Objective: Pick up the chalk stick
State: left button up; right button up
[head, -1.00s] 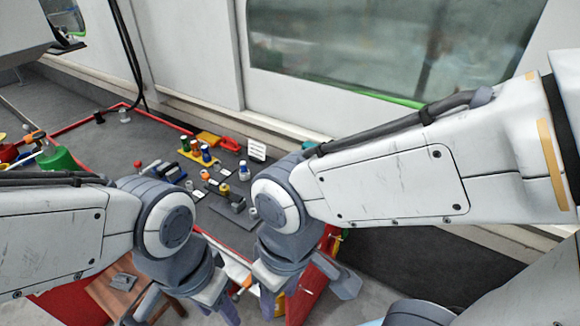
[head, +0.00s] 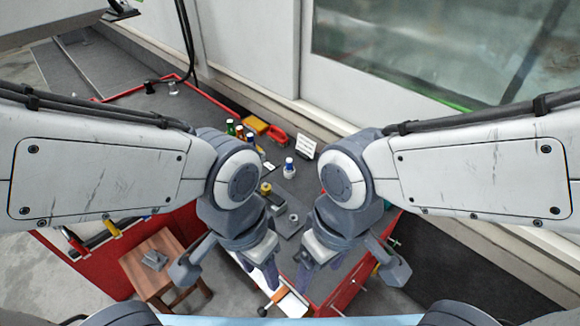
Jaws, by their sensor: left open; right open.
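I cannot pick out the chalk stick for certain; small items on the bench are partly hidden behind my arms. My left gripper (head: 268,275) points down over the near edge of the red workbench (head: 345,283), left of centre. My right gripper (head: 303,280) points down just to its right, also over the near edge. Both are open, and I see nothing held in either. Their fingertips are dark and small in the head view.
On the bench top stand a blue-and-white bottle (head: 289,168), a small white sign (head: 306,146), a red item (head: 274,137) and a grey ring (head: 293,217). An orange-handled tool (head: 274,299) shows below the grippers. A wooden stool (head: 142,262) stands at left.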

aim_at(289, 161)
jog(key=u, duration=2.45)
jog(key=k, duration=1.4)
jog(key=z, duration=2.05)
jog(key=i, duration=1)
jog(key=z, duration=0.05)
